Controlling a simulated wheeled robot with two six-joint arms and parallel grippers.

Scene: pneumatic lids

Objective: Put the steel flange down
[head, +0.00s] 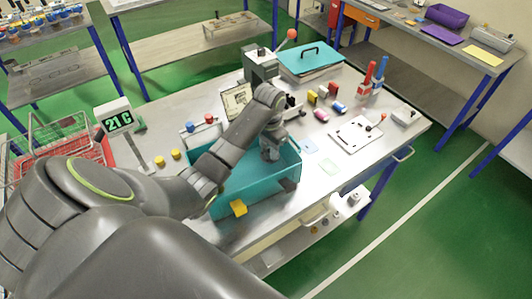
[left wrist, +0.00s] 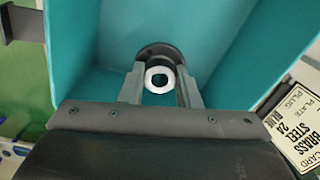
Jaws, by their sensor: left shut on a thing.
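The steel flange (left wrist: 159,69) shows in the left wrist view as a pale ring with a dark round rim behind it, between the two fingers. My left gripper (left wrist: 160,88) is shut on it. In the head view my left gripper (head: 270,153) reaches down into the teal bin (head: 228,200), and the flange is hidden there. The teal bin's inner walls (left wrist: 95,40) surround the flange in the left wrist view. I cannot tell whether the flange touches the bin floor. My right gripper is not in view.
A yellow tag (head: 238,208) is on the bin's front. A printed card (left wrist: 298,118) lies beside the bin. A white plate with fittings (head: 357,135), red and blue cylinders (head: 367,78), and a teal lid (head: 312,59) stand on the steel table (head: 400,142).

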